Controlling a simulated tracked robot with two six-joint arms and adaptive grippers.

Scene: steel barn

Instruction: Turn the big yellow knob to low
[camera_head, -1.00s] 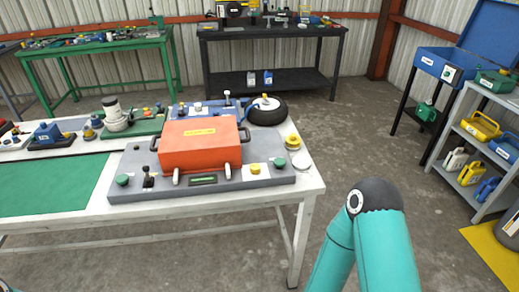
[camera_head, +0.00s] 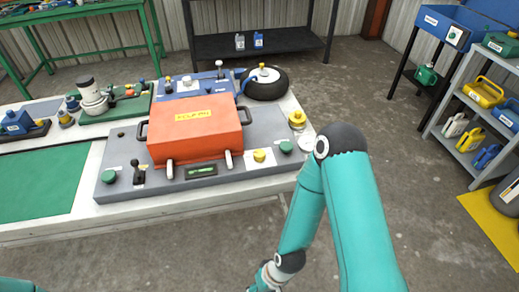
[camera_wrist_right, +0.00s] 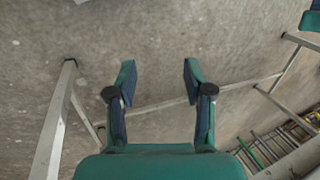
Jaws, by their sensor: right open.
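A yellow knob (camera_head: 260,155) sits on a pale plate at the front right of the grey panel (camera_head: 225,178). Another yellow knob-like part (camera_head: 297,118) stands on a round base near the panel's right end. I cannot tell the setting of either. My right gripper (camera_wrist_right: 160,82) is open and empty over the concrete floor in the right wrist view. In the head view my right arm hangs in front of the table's right end, its wrist at the bottom edge, apart from the knobs. My left gripper is out of view.
An orange lidded box (camera_head: 195,130) with dark handles fills the panel's middle. Green knobs (camera_head: 286,147) and a black lever (camera_head: 137,172) are close by. A black wheel (camera_head: 264,84) lies behind. Clear floor lies right of the white table (camera_head: 75,225).

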